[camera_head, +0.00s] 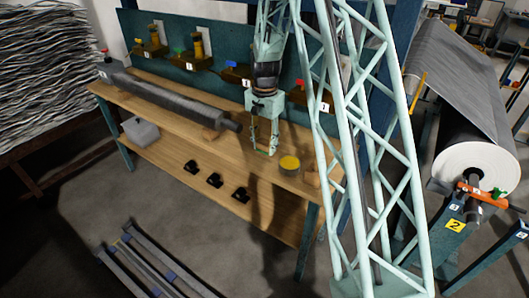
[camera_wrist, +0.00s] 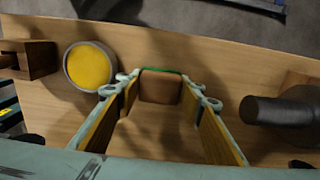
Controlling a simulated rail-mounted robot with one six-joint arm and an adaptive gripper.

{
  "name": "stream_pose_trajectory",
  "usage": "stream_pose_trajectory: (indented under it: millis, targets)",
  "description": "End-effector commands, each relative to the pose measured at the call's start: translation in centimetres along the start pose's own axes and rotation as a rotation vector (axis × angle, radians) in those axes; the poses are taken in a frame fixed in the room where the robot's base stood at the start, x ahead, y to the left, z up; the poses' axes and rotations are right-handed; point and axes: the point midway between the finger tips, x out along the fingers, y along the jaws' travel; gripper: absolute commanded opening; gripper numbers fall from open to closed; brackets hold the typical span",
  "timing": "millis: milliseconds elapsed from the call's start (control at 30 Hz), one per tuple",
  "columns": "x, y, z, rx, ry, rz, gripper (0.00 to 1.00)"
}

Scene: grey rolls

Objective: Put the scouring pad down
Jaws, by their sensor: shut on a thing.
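The scouring pad (camera_wrist: 161,87) is a small brown block with a thin green edge. It sits between the two fingers of my gripper (camera_wrist: 161,92) in the wrist view, and both fingers close on its sides. In the head view my gripper (camera_head: 263,149) points down over the right part of the wooden bench (camera_head: 225,142), with a sliver of green at its tips. The pad is at or just above the bench top; I cannot tell whether it touches.
A round tin with yellow contents (camera_head: 289,164) stands just right of my gripper in the head view. A long dark roll (camera_head: 170,98) lies on wooden supports to the left. Bare wood lies around the pad. Several brown holders line the bench's back panel (camera_head: 222,62).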

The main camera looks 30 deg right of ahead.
Motion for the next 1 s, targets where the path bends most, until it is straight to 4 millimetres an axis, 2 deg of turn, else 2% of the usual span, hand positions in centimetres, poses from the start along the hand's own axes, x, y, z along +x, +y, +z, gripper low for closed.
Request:
stream_pose_trajectory:
  millis: [100,233,933,967,1000]
  targets:
    - [1.8,0.1,0.2,0.000,-0.003,0.003,0.25]
    - [2.9,0.1,0.2,0.000,-0.003,0.003,0.25]
    - [3.8,0.1,0.2,0.000,-0.002,0.002,0.25]
    - [3.7,0.1,0.2,0.000,-0.002,0.002,0.37]
    - [3.7,0.1,0.2,0.000,-0.002,0.002,0.41]
